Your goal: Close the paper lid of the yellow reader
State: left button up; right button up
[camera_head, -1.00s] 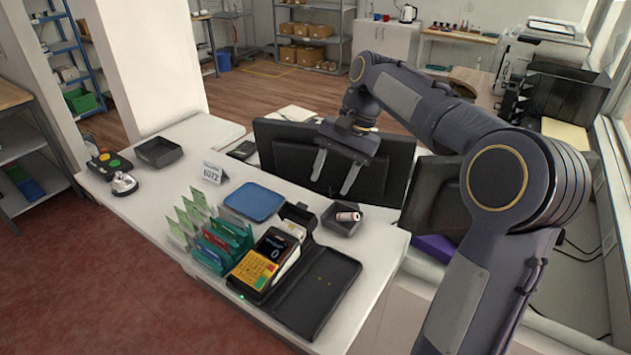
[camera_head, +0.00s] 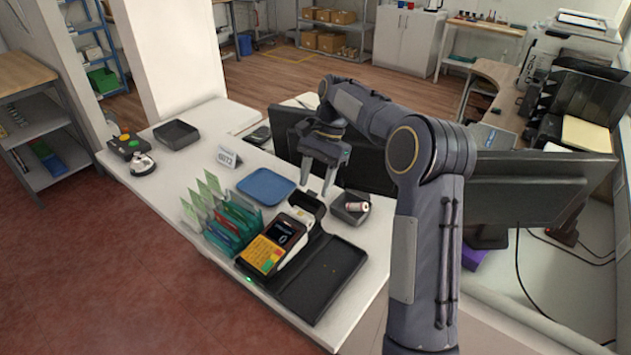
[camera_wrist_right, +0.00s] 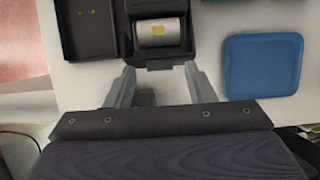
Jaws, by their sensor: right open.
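The yellow reader (camera_head: 262,254) lies on the white counter, its screen and keypad facing up. Its paper lid (camera_head: 308,204) stands open as a dark flap at the far end. My right gripper (camera_head: 315,188) is open and empty, just beyond the lid. In the wrist view its fingers (camera_wrist_right: 160,70) stand apart on either side of the lid. My left gripper is not in view.
A flat black tray (camera_head: 325,278) lies right beside the reader. Green cards in a holder (camera_head: 230,225) stand on its left. A blue tray (camera_head: 265,187) and a small dark bin (camera_head: 345,217) holding a small roll flank the far end. Monitors stand behind the counter.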

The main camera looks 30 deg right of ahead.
jog(key=shift+f, duration=0.15)
jog(key=c, duration=1)
jog(key=shift+a, duration=0.1)
